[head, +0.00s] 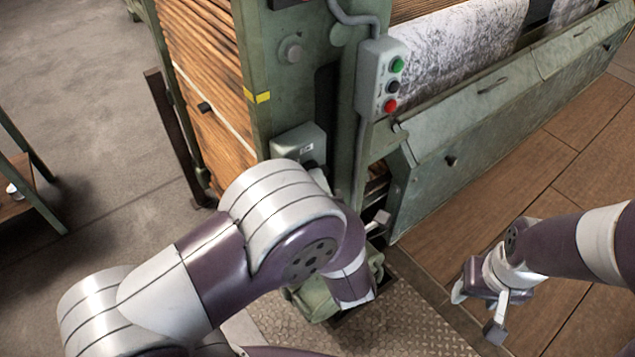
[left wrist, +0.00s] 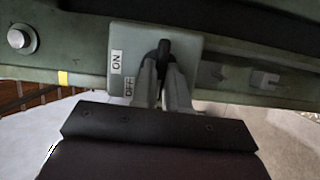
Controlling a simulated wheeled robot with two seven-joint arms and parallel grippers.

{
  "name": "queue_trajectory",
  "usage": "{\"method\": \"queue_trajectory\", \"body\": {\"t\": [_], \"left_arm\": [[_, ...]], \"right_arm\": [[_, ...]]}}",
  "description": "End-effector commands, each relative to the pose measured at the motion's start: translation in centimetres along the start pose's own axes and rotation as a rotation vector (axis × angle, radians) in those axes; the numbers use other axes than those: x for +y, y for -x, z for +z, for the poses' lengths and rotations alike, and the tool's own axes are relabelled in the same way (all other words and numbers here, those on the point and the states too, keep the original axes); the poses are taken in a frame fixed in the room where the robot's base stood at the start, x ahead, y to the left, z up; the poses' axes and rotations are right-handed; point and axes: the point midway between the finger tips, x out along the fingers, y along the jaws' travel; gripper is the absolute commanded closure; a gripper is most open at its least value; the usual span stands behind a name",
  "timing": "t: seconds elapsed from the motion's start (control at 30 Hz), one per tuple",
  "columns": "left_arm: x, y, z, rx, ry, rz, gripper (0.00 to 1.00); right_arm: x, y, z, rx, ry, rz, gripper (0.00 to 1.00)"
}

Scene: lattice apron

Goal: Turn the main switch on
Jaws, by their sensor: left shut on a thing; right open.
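The main switch is a grey-green box (head: 298,142) on the machine's end frame. In the left wrist view the box (left wrist: 190,42) carries an ON label (left wrist: 116,62) and an OFF label (left wrist: 129,87), both turned sideways. Its black lever (left wrist: 163,49) stands between the fingertips of my left gripper (left wrist: 164,68), which is shut on it. I cannot tell which label the lever points to. In the head view my left arm hides the lever and most of that gripper. My right gripper (head: 478,312) is open and empty above the wooden floor.
A grey control box (head: 380,78) with green, black and red buttons is mounted above and right of the switch. A green sloped guard (head: 440,165) runs along the machine's front. A checkered metal plate (head: 400,315) lies below. Open floor (head: 90,100) is at left.

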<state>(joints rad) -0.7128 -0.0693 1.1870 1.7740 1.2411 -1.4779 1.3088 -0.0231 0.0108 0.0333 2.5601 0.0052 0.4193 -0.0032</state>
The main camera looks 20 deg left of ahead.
Motion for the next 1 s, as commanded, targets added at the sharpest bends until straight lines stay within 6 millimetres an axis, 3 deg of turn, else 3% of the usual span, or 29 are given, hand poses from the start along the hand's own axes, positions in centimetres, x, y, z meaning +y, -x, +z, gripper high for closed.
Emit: {"method": "queue_trajectory", "body": {"t": [0.27,1.0], "left_arm": [[0.6,0.0,0.0,-0.001,-0.147,-0.063,1.00],[1.3,-0.1,0.2,-0.002,-0.790,-0.329,1.00]], "right_arm": [[0.0,2.5,-0.3,0.000,0.000,0.000,0.47],[0.0,11.8,-1.4,0.000,0.000,0.000,0.47]]}}
